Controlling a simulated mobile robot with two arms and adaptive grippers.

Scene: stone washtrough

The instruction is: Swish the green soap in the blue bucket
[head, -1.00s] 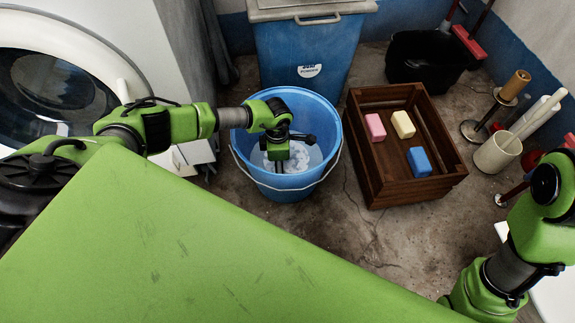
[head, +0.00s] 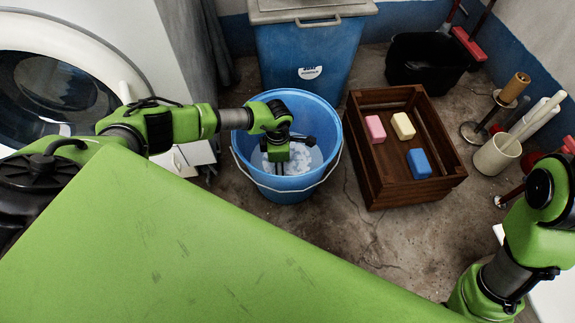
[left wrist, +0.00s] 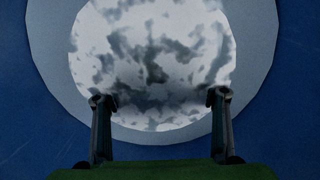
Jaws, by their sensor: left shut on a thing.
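The blue bucket (head: 243,172) stands on the floor with water and white foam (head: 305,160) inside. My left gripper (head: 278,167) reaches down into it, its fingers dipping into the foam. In the left wrist view the two fingers (left wrist: 161,98) stand apart with white-and-grey foam (left wrist: 150,45) between and beyond them. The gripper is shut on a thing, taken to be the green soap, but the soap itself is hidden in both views. My right arm shows at the lower right; its gripper is out of view.
A wooden crate (head: 378,187) right of the bucket holds pink (head: 375,129), cream (head: 403,125) and blue (head: 419,162) soaps. A blue powder bin (head: 300,50) stands behind the bucket, a washing machine (head: 130,70) at left. A black bucket (head: 425,60) stands at back right.

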